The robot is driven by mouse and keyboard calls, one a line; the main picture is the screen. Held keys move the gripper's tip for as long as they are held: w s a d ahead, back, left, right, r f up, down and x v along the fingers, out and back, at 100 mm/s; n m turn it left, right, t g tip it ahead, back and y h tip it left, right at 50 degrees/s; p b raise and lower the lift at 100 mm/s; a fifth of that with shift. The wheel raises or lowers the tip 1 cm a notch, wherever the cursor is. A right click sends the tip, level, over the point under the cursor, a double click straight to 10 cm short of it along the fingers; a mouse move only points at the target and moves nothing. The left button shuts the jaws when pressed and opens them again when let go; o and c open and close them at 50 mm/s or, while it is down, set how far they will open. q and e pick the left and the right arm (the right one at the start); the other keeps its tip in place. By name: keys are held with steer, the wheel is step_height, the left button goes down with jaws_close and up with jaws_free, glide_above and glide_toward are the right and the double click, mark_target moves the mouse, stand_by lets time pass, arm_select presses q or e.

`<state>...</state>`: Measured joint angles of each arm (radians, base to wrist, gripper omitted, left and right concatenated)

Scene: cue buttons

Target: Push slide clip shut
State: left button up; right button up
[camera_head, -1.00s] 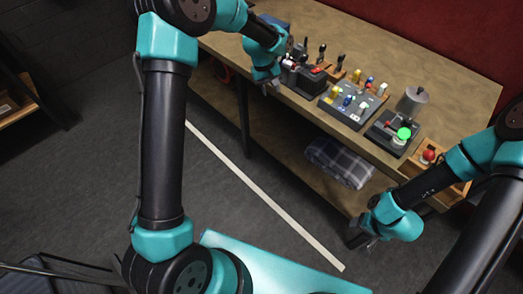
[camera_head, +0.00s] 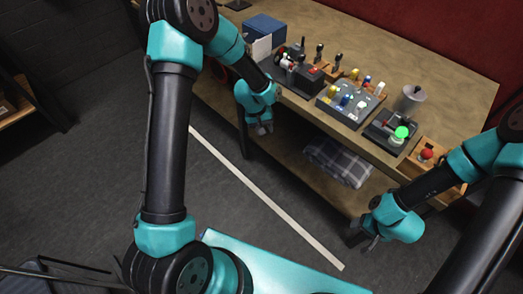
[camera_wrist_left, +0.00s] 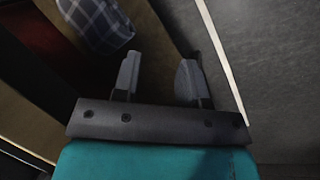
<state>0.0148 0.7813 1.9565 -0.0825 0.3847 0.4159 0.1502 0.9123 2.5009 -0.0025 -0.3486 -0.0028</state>
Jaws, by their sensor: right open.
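I cannot make out the slide clip for certain among the small devices on the bench (camera_head: 440,85). A dark box with levers and a red part (camera_head: 302,78) stands left, a grey panel with yellow, blue and white knobs (camera_head: 345,105) in the middle, and a dark unit with a lit green button (camera_head: 401,132) right. My left gripper (camera_head: 264,129) points down in front of the bench edge, left of the devices. In the left wrist view its fingers (camera_wrist_left: 160,78) are apart with nothing between them. My right gripper (camera_head: 362,240) is open and low in front of the bench, apart from the devices.
A blue box (camera_head: 265,28) stands at the back left of the bench. A wooden box with a red ball (camera_head: 425,155) is at the right end. A plaid cloth (camera_head: 338,162) lies on the lower shelf. The floor in front, with a white stripe (camera_head: 265,200), is clear.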

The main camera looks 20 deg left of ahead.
arm_select(q)
steer(key=s+f+m, duration=0.1)
steer(key=s+f, duration=0.4)
steer(key=s, duration=0.1)
steer(key=shift+s+d+f, duration=0.35)
steer(key=shift+s+d, duration=0.05)
steer(key=shift+d, duration=0.05)
